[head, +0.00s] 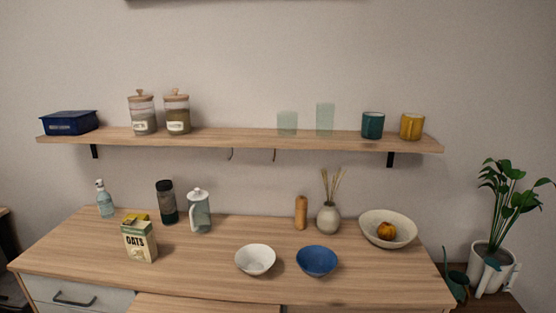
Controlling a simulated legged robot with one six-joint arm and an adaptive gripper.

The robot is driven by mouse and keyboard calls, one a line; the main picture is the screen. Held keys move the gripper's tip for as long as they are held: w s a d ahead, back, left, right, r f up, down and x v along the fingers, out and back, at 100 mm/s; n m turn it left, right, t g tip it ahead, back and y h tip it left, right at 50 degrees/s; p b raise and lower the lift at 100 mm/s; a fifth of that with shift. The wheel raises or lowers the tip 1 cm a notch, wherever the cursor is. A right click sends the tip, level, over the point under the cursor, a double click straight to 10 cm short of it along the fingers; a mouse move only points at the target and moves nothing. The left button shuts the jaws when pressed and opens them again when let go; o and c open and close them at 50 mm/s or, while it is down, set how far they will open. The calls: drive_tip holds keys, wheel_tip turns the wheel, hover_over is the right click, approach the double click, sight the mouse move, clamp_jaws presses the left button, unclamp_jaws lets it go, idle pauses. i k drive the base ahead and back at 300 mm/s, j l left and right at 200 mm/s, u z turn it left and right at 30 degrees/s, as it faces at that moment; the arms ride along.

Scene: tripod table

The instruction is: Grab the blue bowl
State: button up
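The blue bowl (317,261) stands upright on the wooden counter (210,274), right of centre and near the front edge. It looks empty. A white bowl (255,260) stands just to its left, with a small gap between them. My gripper is not in view, so I cannot see whether it is open or shut.
A cream bowl (372,222) with a fruit stands behind right, beside a reed vase (328,218) and wooden mill (301,212). An oats box (139,242), jug (199,212) and bottles are left. A shelf (230,137) overhangs the back. The counter right of the blue bowl is clear.

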sight(317, 262)
drive_tip(key=j+u, duration=0.1)
drive_tip(key=u, duration=0.8)
drive_tip(key=j+u, duration=0.1)
drive_tip(key=u, duration=0.35)
drive_tip(key=z, duration=1.4)
drive_tip(key=i+j+z, duration=0.1)
drive_tip(key=i+j, duration=0.5)
drive_tip(key=j, duration=0.15)
